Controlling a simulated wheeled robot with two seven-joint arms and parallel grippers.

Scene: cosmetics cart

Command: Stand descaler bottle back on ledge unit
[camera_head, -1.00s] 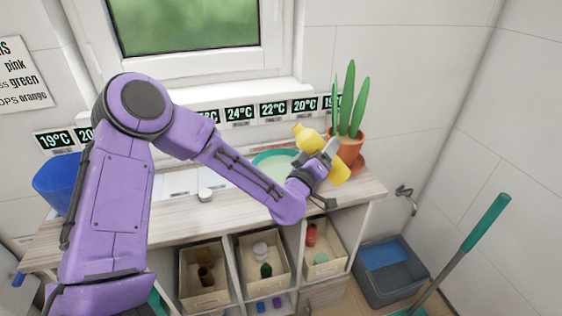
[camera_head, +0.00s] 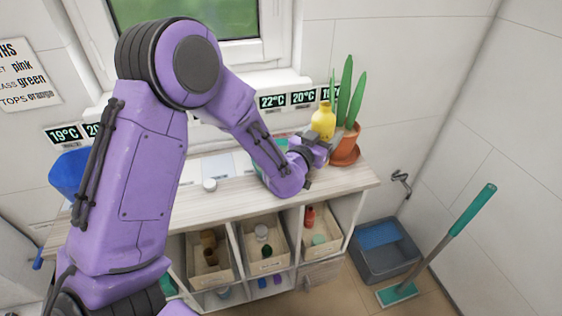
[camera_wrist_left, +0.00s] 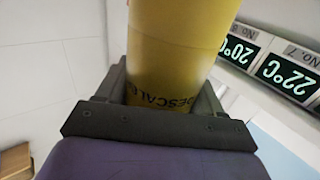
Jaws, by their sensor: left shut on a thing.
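The yellow descaler bottle (camera_head: 323,121) is upright in the head view, neck up, near the back right of the ledge unit (camera_head: 235,197). My left gripper (camera_head: 318,143) is shut on its lower part. In the left wrist view the bottle (camera_wrist_left: 178,50) fills the space between the jaws (camera_wrist_left: 165,95), with part of its label readable. The gripper hides the bottle's base, so I cannot tell whether it touches the top. My right gripper is not in view.
A potted plant (camera_head: 345,145) in a terracotta pot stands just right of the bottle. Temperature cards (camera_head: 303,97) line the wall behind. Bins (camera_head: 265,243) sit below, and a grey crate (camera_head: 386,252) stands right.

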